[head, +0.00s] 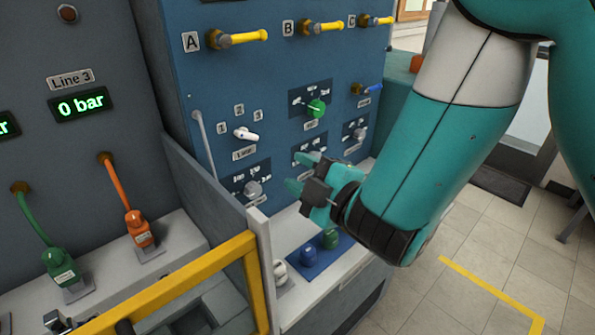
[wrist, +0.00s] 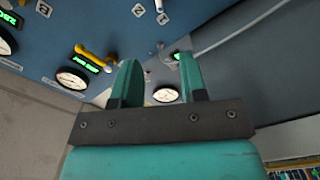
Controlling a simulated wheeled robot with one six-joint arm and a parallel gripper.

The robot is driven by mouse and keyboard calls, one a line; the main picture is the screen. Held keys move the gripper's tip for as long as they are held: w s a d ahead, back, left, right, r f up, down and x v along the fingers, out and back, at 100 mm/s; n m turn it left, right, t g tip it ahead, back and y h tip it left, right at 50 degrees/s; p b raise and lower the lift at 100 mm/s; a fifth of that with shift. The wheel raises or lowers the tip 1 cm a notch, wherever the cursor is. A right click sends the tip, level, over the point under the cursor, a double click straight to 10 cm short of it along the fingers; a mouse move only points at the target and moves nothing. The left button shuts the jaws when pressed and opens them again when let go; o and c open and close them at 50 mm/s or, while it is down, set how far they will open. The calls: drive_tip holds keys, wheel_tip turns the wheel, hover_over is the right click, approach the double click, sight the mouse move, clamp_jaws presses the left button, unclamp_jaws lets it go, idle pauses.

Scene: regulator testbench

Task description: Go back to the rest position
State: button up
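My gripper (head: 303,172) is in front of the blue panel (head: 190,60) in the head view, beside its lower knobs. Its two teal fingers stand apart with nothing between them. Whether a finger touches the panel cannot be told. My arm comes in from the upper right of the head view and covers part of the panel's right side.
Yellow-handled valves (head: 240,38) stick out along the panel top. A white selector (head: 246,134) and a green knob (head: 316,108) sit below. A yellow rail (head: 180,285) stands in front at lower left. Open tiled floor (head: 480,235) lies to the right.

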drive_tip(key=d+m+g+h, duration=0.3)
drive_tip(key=d+m+h, duration=0.4)
drive_tip(key=d+m, duration=0.3)
drive_tip(key=s+d+r+m+g, duration=0.1)
drive_tip(key=s+g, duration=0.4)
drive_tip(key=s, duration=0.5)
drive_tip(key=s+d+r+m+g, duration=0.1)
drive_tip(key=s+g, duration=0.4)
drive_tip(key=s, duration=0.5)
wheel_tip(320, 180, up, 2)
drive_tip(key=shift+s+d+r+m+g, duration=0.2)
drive_tip(key=shift+s+d+m+g, duration=0.15)
drive_tip(key=shift+m, duration=0.25)
